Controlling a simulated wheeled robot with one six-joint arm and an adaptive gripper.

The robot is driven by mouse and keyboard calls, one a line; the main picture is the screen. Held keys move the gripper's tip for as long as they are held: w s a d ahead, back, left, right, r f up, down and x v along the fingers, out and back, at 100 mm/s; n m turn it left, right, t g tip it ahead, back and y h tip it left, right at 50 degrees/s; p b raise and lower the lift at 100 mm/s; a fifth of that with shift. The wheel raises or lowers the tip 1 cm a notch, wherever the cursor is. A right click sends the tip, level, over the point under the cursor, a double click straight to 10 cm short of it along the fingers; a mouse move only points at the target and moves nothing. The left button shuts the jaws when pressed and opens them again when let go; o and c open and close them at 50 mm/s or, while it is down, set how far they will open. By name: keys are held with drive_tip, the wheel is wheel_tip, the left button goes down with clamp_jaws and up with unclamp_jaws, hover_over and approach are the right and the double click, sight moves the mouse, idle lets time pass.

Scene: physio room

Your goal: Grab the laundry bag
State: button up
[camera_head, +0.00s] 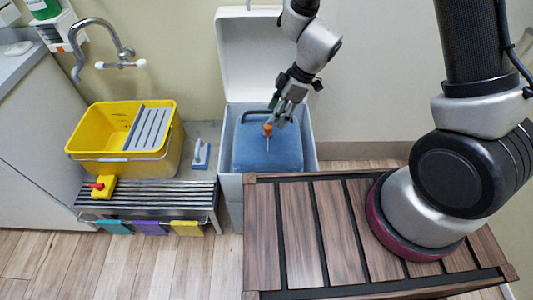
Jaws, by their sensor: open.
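The blue laundry bag (255,155) sits inside an open white bin (232,185). A dark handle (245,116) shows at the bag's back left edge. A small orange piece with a thin pale stem (267,131) lies or stands on the top of the bag. My gripper (277,118) comes down from above over the back of the bag, close to the handle and the orange piece. It is open and holds nothing that I can see. Whether its fingers touch the bag or handle cannot be told from this view.
The bin's raised lid (250,45) stands behind my gripper. My arm rises from a wooden slatted surface (320,225) at the right.

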sight(268, 127)
drive_tip(key=x, duration=0.7)
drive_tip(key=shift+w+a+f, duration=0.1)
drive_tip(key=shift+w+f, duration=0.15)
drive_tip(key=shift+f, duration=0.15)
clamp_jaws()
drive_tip(key=shift+w+r, duration=0.1)
